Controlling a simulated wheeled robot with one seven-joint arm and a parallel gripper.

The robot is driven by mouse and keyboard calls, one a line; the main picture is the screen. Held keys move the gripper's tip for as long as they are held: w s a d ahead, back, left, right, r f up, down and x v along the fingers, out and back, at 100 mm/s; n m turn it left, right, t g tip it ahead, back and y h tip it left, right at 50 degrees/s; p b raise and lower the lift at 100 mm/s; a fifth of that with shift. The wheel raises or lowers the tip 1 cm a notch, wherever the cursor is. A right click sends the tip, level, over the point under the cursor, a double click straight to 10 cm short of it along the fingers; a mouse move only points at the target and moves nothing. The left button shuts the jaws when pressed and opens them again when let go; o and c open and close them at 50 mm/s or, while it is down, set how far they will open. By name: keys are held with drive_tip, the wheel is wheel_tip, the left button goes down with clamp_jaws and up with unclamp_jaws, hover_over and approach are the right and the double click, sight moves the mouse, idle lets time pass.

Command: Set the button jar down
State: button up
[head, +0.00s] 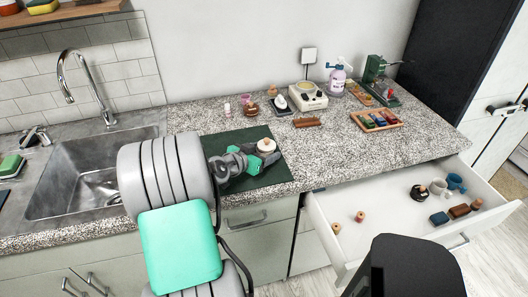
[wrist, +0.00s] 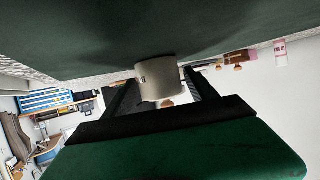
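The button jar (head: 266,145) is a small, pale round jar with a light top, over the dark green mat (head: 239,141) on the counter. In the wrist view the jar (wrist: 158,80) is a cream cylinder between my two dark fingers, with its base against or just off the green mat (wrist: 90,30); I cannot tell which. My gripper (head: 262,158) is low over the mat and appears shut on the jar. The jar's near side is partly hidden by the gripper in the head view.
A wooden tray (head: 376,121) with coloured blocks is at right. The open drawer (head: 380,240) holds mugs and small items. The sink (head: 85,180) is left.

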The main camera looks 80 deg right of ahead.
drive_tip(key=shift+o, duration=0.4)
